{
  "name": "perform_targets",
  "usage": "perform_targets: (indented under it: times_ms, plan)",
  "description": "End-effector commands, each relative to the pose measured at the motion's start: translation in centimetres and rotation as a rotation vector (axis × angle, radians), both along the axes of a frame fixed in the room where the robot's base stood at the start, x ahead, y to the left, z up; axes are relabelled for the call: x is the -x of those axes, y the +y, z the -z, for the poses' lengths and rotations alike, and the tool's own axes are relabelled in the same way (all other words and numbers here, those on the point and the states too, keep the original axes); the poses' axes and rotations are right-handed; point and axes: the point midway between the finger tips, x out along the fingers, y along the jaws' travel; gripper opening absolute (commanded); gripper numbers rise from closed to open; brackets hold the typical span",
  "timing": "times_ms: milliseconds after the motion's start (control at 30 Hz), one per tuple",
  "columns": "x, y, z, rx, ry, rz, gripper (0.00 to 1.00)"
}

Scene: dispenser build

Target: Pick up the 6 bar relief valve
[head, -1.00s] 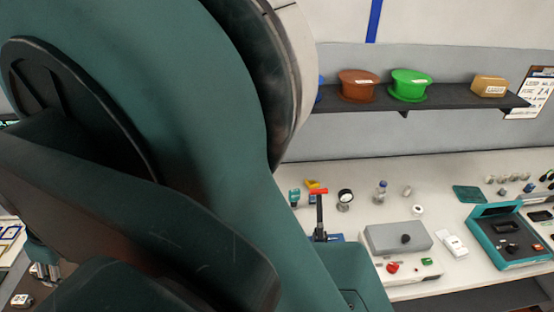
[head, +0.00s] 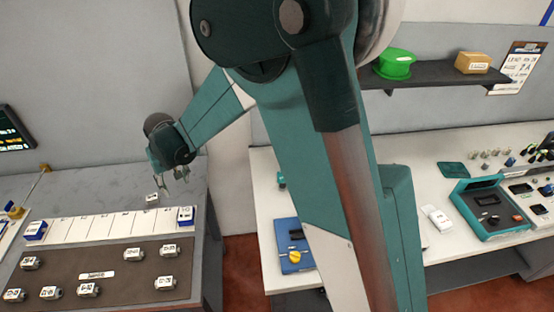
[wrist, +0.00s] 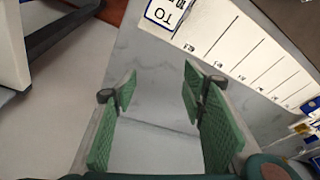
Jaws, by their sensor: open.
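Several small metallic valve-like parts with white labels lie on a brown mat (head: 112,289) on the left table, one of them (head: 165,283) at the mat's right edge. A similar single part (head: 152,198) lies behind the white strip on the grey tabletop. My gripper (head: 176,181) is above the back of this table, slightly up and right of the single part. In the wrist view my gripper (wrist: 157,85) is open and empty, with bare grey tabletop between its green pads.
A white strip with marked cells (head: 110,225) runs between two blue-and-white blocks; it also shows in the wrist view (wrist: 235,45). A gap with red floor (head: 240,265) separates this table from the white bench, where a blue box (head: 293,258) with a yellow knob stands.

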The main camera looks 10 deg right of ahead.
Motion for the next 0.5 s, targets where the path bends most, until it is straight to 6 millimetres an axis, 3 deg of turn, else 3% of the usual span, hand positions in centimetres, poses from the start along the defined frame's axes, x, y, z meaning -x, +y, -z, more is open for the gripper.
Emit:
perform_targets:
  times_ms: [33,200,500]
  plan:
    - [-1.1,-2.2,0.0,0.004,0.002,0.052,0.42]
    - [-4.0,-9.0,0.3,0.015,0.006,0.231,0.42]
    - [-7.7,-21.5,0.5,0.031,0.004,0.549,0.42]
